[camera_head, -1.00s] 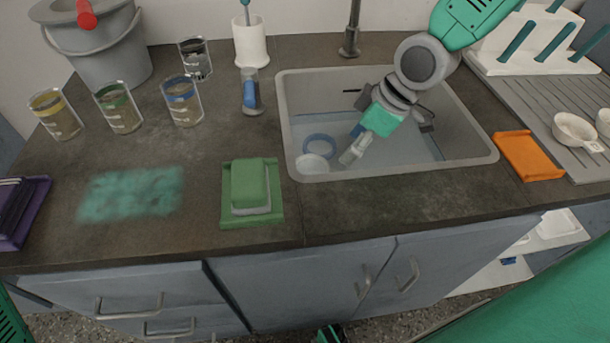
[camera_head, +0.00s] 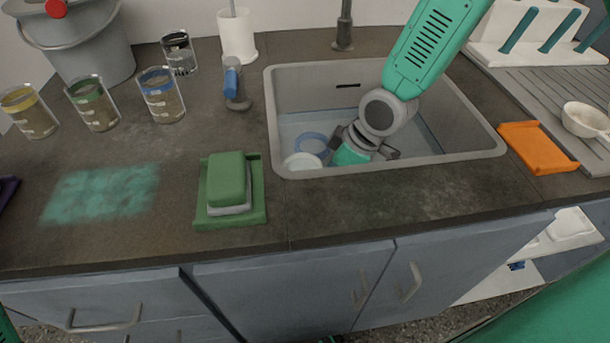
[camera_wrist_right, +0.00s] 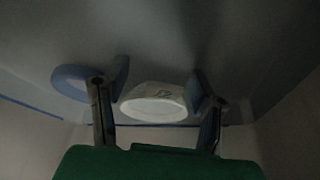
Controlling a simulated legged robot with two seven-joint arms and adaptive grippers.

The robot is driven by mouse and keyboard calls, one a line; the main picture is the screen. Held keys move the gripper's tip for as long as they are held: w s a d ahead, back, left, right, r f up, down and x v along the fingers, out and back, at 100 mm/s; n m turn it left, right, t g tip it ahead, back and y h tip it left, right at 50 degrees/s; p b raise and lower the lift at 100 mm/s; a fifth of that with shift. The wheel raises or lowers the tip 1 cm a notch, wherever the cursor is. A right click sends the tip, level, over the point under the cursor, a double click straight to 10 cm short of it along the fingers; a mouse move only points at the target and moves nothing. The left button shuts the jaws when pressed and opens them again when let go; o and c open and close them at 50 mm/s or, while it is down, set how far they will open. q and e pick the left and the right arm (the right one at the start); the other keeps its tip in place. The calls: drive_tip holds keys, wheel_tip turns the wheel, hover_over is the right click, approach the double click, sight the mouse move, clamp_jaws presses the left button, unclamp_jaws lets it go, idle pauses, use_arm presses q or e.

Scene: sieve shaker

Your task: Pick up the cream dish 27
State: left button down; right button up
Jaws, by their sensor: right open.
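A round cream dish (camera_head: 302,161) lies low in the sink at its front left corner. In the right wrist view the dish (camera_wrist_right: 153,102) has a dark marking on it, too small to read surely. My right gripper (camera_wrist_right: 158,88) is open, with the dish seen between its two fingers and no clear contact. My left gripper is not in view.
A blue ring (camera_head: 312,143) lies behind the dish; the sink's front wall (camera_head: 400,165) is close. A green sponge on a tray (camera_head: 230,213) stands left of the sink, an orange tray (camera_head: 537,147) right. Labelled jars (camera_head: 92,104) stand farther left.

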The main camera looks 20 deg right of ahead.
drive_tip(key=shift+d, duration=0.15)
drive_tip(key=shift+s, duration=0.1)
drive_tip(key=c, duration=0.4)
drive_tip(key=shift+a+r, duration=0.1)
drive_tip(key=shift+a, duration=0.1)
drive_tip(key=c, duration=0.7)
drive_tip(key=shift+a+r, duration=0.1)
drive_tip(key=shift+a, duration=0.3)
clamp_jaws()
drive_tip(key=shift+d, duration=0.1)
drive_tip(key=shift+w+r, duration=0.1)
drive_tip(key=shift+w, duration=0.1)
